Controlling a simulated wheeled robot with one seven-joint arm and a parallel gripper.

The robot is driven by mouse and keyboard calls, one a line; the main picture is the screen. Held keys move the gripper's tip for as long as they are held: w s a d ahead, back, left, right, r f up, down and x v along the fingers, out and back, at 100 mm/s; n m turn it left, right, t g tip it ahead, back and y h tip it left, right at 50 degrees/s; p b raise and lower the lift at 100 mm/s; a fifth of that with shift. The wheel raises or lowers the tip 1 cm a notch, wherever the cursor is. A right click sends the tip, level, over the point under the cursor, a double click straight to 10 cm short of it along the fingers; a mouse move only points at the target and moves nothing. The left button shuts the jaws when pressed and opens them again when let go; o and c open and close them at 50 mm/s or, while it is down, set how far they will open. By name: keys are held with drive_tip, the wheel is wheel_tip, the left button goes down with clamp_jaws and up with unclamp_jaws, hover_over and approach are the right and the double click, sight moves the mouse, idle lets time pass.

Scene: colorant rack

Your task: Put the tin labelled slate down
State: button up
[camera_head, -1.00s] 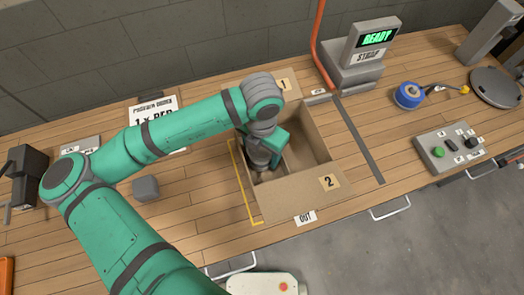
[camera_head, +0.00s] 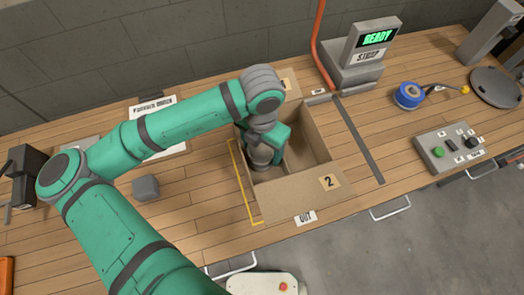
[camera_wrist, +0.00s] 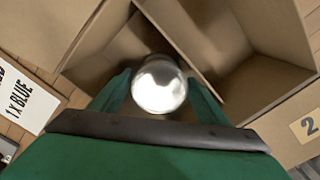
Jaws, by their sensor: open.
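A tin with a round, shiny silver lid (camera_wrist: 159,86) stands in a compartment of the open cardboard box. Its label is not visible. My gripper (camera_head: 264,152) reaches down into the left part of the box (camera_head: 301,195). In the wrist view its two green fingers are open, one on each side of the tin, and the lid sits between them. The tin is hidden behind my gripper in the head view. The box's near wall carries a "2" label (camera_head: 328,182), and a divider (camera_wrist: 178,36) runs beside the tin.
Box walls and the divider stand close around my gripper. A grey block (camera_head: 146,188) lies on the bench to the left. A strap machine (camera_head: 362,65) reading "READY", a blue roll (camera_head: 408,95) and a button panel (camera_head: 449,147) are to the right.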

wheel_tip(320, 180, up, 10)
drive_tip(key=shift+f, duration=0.1)
idle(0.4)
wheel_tip(320, 180, down, 12)
drive_tip(key=shift+f, duration=0.25)
drive_tip(key=shift+r, duration=0.95)
drive_tip(key=shift+f, duration=0.1)
